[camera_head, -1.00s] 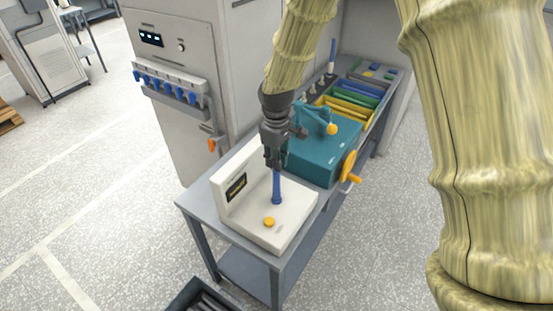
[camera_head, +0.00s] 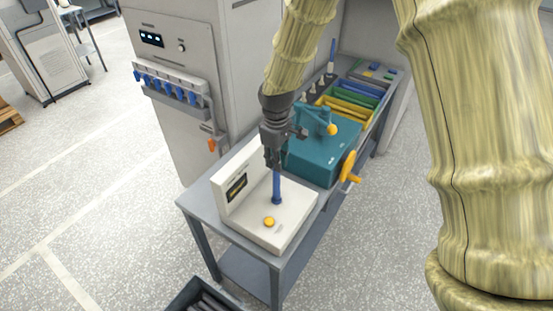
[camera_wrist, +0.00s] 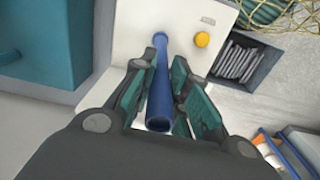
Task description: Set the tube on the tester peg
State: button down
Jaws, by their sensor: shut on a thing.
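The tube (camera_head: 276,186) is blue and stands upright over the white tester (camera_head: 262,228). Its lower end is at the tester's deck, behind the orange button (camera_head: 269,222). The peg is not visible, and I cannot tell whether the tube is around it. My gripper (camera_head: 273,162) is shut on the tube's upper part. In the wrist view, the tube (camera_wrist: 160,85) runs between the green finger pads, its near open end showing, and its far end meets the white tester (camera_wrist: 120,30).
A teal machine (camera_head: 322,160) with an orange handwheel stands right behind the tester on the grey bench (camera_head: 196,203). Coloured bins (camera_head: 352,100) lie farther back. A dark crate (camera_head: 188,292) of grey pieces is on the floor in front. A grey cabinet (camera_head: 185,125) stands left.

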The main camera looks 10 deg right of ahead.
jog(key=shift+f, duration=0.6)
dwell(0.7)
jog(key=c, duration=1.7)
grip_release()
jog(key=shift+r+p, duration=2.85)
jog(key=shift+r, duration=1.4)
jog(key=shift+r+p, duration=0.3)
jog(key=shift+r, duration=1)
jog(key=shift+f, duration=0.1)
